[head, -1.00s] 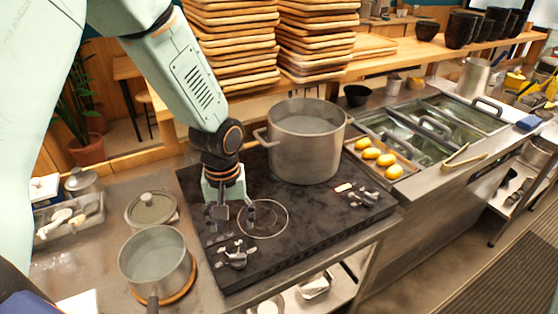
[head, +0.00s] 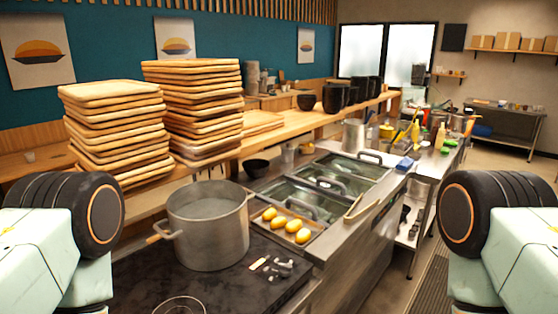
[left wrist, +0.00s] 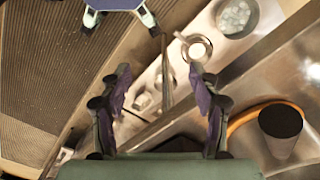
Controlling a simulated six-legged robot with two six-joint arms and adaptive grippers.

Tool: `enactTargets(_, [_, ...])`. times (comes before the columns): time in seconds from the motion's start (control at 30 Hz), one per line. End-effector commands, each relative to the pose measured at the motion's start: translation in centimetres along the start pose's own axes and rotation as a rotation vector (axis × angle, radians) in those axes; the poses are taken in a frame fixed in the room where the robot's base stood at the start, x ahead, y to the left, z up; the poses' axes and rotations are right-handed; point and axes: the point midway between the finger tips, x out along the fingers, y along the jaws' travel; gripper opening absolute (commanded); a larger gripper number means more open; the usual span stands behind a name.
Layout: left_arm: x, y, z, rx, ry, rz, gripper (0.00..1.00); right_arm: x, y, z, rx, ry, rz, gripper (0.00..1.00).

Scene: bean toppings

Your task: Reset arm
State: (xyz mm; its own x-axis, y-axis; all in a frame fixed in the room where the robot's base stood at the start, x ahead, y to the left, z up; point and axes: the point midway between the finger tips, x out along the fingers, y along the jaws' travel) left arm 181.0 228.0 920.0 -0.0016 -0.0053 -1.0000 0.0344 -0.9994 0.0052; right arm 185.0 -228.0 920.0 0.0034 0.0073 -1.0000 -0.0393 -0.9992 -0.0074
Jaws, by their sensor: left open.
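My left gripper (left wrist: 161,100) shows in the left wrist view with its two dark purple fingers well apart and nothing between them. It is out of sight in the head view. There, parts of my two arms stand at the left and right edges. The large grey pot (head: 208,238) stands on the black stove top (head: 225,285) in the head view. No gripper touches it.
Yellow pieces (head: 285,224) lie in a tray beside the sunken metal containers (head: 330,182). Stacked wooden trays (head: 195,105) and black bowls (head: 345,95) stand on the shelf behind. A dark cylinder (left wrist: 280,128) shows at right in the left wrist view.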

Motion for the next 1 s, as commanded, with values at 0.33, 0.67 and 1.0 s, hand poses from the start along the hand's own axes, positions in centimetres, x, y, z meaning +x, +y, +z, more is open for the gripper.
enactTargets(0.33, [7.2,0.0,-0.3,-0.004,0.003,0.002,0.62,7.3,0.1,0.1,0.0,-0.002,0.0,0.4])
enactTargets(0.67, [14.2,-0.1,-0.3,-0.005,0.003,0.002,0.62,14.2,0.1,0.1,0.0,-0.001,0.0,0.4])
enactTargets(1.0, [20.8,-0.1,-0.4,-0.005,0.004,0.002,0.62,20.8,0.1,0.1,0.0,-0.001,0.0,0.4])
